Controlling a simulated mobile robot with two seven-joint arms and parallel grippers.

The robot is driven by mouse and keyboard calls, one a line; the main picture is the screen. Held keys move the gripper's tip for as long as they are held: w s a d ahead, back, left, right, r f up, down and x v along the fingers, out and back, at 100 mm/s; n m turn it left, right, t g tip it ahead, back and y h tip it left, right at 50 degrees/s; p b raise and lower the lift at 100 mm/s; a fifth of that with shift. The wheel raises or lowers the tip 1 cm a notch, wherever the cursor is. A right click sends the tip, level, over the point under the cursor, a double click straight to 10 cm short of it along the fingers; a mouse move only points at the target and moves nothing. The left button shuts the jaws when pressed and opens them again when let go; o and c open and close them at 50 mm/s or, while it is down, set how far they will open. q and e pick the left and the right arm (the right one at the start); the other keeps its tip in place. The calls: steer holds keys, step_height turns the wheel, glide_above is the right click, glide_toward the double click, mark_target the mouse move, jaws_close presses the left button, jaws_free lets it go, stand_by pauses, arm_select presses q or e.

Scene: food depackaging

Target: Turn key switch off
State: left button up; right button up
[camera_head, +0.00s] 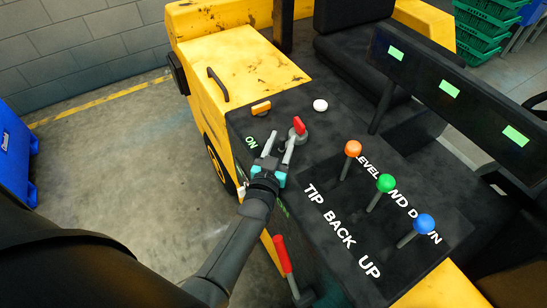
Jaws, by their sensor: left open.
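The key switch (299,125) has a red handle on a grey round base and sits on the forklift's black console in the head view. A green "ON" label (251,142) is on the console to its left. My left gripper (282,139) is open, with its fingers pointing towards the switch. The fingertips are close to the switch's base, and the right finger overlaps it in the picture. I cannot tell whether they touch. The red handle shows above the fingertips. My right gripper is not in view.
Orange (353,148), green (385,183) and blue (424,223) knobbed levers stand to the right. A white button (320,105) and an orange switch (261,108) lie beyond the key switch. A red-handled lever (282,255) is below. A dark panel (450,90) rises at right.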

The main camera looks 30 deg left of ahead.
arm_select(q)
steer(key=s+d, duration=0.2)
steer(key=s, duration=1.2)
steer(key=shift+s, duration=0.25)
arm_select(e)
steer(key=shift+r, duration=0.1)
arm_select(q)
steer(key=shift+d, duration=0.1)
steer(key=shift+c, duration=0.4)
